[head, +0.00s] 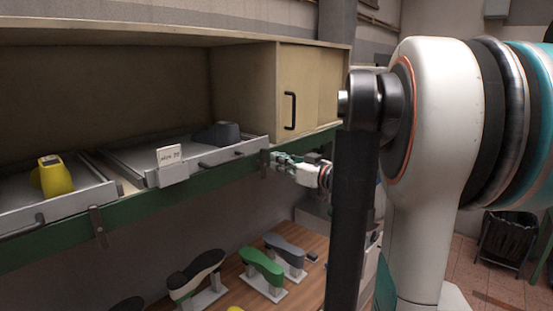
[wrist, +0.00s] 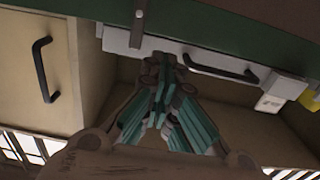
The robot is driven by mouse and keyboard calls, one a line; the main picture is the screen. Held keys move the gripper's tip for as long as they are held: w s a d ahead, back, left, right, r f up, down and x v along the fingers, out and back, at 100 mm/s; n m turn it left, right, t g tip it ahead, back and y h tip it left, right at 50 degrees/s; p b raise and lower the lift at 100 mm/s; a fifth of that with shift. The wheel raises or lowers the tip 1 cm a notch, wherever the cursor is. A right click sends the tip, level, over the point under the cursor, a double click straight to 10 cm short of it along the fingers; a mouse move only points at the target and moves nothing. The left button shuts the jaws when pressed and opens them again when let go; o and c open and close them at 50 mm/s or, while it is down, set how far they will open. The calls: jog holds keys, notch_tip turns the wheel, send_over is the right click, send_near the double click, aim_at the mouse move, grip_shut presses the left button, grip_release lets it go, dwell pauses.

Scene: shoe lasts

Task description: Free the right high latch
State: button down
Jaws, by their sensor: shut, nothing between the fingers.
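The right high latch (head: 264,162) is a small dark bar on the green shelf edge, at the right end of a grey tray (head: 125,160). In the wrist view the latch (wrist: 139,24) stands upright in the picture, from the green edge across the tray's front. My gripper (head: 275,160) is just right of the latch in the head view. In the wrist view its teal fingers (wrist: 165,78) are together, with nothing seen between them, and their tips are close to the latch. I cannot tell whether they touch it.
Another latch (head: 98,226) hangs on the green edge at left. The tray holds a dark shoe last (head: 216,134); a left tray holds a yellow one (head: 56,176). A cupboard with a black handle (head: 290,110) stands above right. Green (head: 262,267) and other lasts stand below.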

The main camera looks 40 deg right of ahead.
aim_at(263, 152)
jog(key=shift+w+a+b, duration=0.2)
jog(key=shift+w, duration=2.25)
jog(key=shift+w+a+b, duration=0.15)
jog(key=shift+w, duration=2.25)
jog(key=shift+d, duration=0.1)
jog(key=shift+d, duration=0.55)
jog(key=shift+d, duration=0.25)
jog(key=shift+d+b, duration=0.3)
jog(key=shift+d, duration=0.2)
jog(key=shift+w+d, duration=0.1)
jog(key=shift+d, duration=0.75)
jog(key=shift+f, duration=0.1)
